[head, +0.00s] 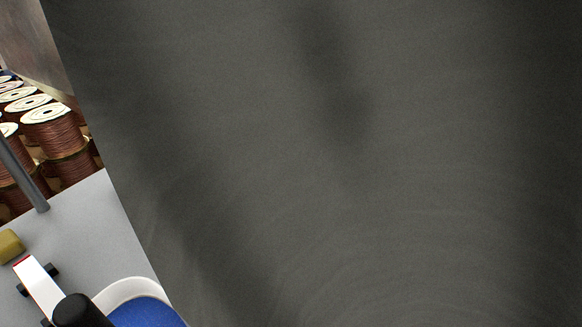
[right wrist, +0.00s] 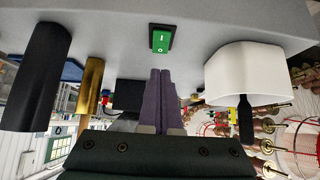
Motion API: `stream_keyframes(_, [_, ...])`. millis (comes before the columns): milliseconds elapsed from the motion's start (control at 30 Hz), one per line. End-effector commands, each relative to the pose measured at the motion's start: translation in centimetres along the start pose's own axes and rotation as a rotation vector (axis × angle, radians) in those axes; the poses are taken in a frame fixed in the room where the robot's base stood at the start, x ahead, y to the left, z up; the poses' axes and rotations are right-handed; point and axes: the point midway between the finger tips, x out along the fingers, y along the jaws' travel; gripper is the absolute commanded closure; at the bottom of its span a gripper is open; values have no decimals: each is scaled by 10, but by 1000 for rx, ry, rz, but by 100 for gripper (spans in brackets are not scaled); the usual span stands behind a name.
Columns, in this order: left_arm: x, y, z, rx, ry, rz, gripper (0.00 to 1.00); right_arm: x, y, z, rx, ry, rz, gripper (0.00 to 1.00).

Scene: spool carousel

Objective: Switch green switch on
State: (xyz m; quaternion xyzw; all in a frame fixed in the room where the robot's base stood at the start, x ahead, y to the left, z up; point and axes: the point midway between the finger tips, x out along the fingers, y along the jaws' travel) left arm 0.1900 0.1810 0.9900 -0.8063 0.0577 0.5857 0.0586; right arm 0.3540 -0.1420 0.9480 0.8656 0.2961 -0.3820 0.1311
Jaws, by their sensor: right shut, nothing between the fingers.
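The green switch (right wrist: 160,40), a rocker in a black frame marked "I" and "O", is set in a light grey panel at the top middle of the right wrist view. My right gripper (right wrist: 160,73) has its two purple-grey fingers pressed together, with nothing between them. The fingertips point at the switch and show just below its lower edge in the picture. A gap shows between them, but its depth is hard to judge. I cannot tell the rocker's position for sure. The switch and both grippers do not show in the head view.
In the right wrist view a white block (right wrist: 245,75) stands right of the fingers; a black cylinder (right wrist: 35,75) and a brass post (right wrist: 90,85) stand left. A blurred dark surface (head: 350,180) fills most of the head view. Copper spools (head: 55,133) show at its left.

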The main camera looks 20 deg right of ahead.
Motion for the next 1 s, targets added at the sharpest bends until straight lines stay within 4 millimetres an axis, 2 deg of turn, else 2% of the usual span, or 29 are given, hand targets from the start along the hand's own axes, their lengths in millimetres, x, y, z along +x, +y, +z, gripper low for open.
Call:
stream_keyframes(33, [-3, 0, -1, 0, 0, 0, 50, -12, 0, 3, -2, -3, 1, 100])
stream_keyframes(100, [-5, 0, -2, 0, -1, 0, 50, -24, 0, 5, -2, -3, 0, 100])
stream_keyframes(300, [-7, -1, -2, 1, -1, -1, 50, -45, 0, 9, 1, -1, 0, 100])
stream_keyframes(867, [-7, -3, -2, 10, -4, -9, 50, -48, 0, 9, 2, 0, -1, 100])
stream_keyframes(933, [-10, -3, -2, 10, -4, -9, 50, -51, -8, 8, 5, -9, -7, 100])
stream_keyframes(1000, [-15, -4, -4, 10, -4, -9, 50, -57, -23, 8, 17, -36, -13, 100])
